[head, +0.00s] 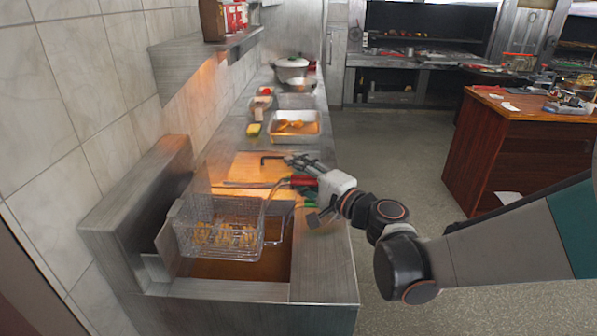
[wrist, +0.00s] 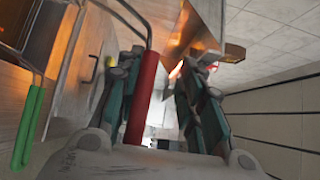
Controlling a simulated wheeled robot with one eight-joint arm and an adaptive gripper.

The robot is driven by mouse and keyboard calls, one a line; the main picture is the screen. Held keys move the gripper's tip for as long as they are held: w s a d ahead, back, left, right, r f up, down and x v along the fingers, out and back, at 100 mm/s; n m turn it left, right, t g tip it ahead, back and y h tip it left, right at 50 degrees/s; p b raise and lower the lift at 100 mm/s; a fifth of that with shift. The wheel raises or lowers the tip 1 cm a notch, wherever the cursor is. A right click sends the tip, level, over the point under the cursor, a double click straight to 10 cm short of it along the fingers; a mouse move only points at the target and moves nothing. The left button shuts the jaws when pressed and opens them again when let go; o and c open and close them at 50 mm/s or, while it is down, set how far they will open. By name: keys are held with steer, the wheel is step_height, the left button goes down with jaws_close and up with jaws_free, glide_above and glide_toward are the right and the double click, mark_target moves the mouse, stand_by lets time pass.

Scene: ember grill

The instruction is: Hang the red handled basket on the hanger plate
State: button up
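The wire basket (head: 218,230) holds fries and sits at the fryer's left side, above the brown oil, in the head view. Its red handle (head: 303,180) reaches right to my gripper (head: 311,188). In the wrist view the red handle (wrist: 143,100) lies between the two fingers of my gripper (wrist: 160,90), close to the left finger, with a gap to the right finger. The fingers are spread. I cannot tell whether the left finger touches the handle. The metal back panel (head: 140,190) of the fryer stands left of the basket; the basket hides part of it.
A green handle (head: 310,203) lies just below the red one; it also shows in the wrist view (wrist: 28,125). A tray of food (head: 294,127) and a lidded pot (head: 291,68) stand farther along the counter.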

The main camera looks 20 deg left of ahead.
steer(key=s+d+f+n+g+h, duration=0.1)
steer(key=s+d+f+n+h, duration=0.1)
steer(key=s+d+h, duration=0.3)
steer(key=s+d+f+n+g+h, duration=0.1)
steer(key=s+d+h, duration=0.4)
steer(key=s+d, duration=0.6)
steer(key=s+d+f+n+h, duration=0.3)
steer(key=s+d+h, duration=0.2)
steer(key=d, duration=1.6)
steer(key=s, duration=0.3)
steer(key=shift+s+d+n+g, duration=0.15)
steer(key=shift+n+g, duration=0.25)
